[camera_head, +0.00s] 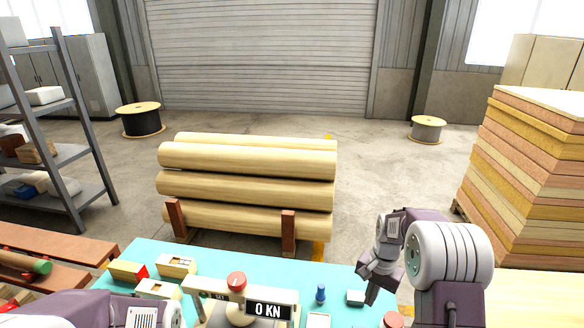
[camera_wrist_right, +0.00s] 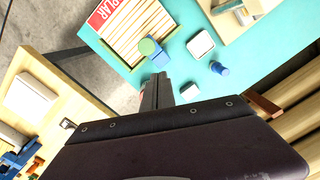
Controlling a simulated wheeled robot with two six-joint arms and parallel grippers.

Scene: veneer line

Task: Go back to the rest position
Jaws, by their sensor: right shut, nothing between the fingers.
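My right gripper (camera_head: 370,287) hangs over the right part of the teal table (camera_head: 215,258) in the head view, close to a small white block (camera_head: 355,297). In the right wrist view its two fingers (camera_wrist_right: 157,92) are together with nothing between them. The white block (camera_wrist_right: 187,90) shows there just right of the fingers, apart from them in the picture. My left arm shows only as a link at the lower left of the head view; its gripper is out of the frame.
A press with a "0 KN" display (camera_head: 268,310) and red knob (camera_head: 237,281) stands at the table's front. A blue peg (camera_head: 320,294) is beside it. Small wooden boxes (camera_head: 176,265) sit left. Logs (camera_head: 250,185) lie behind; stacked boards (camera_head: 525,175) stand right.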

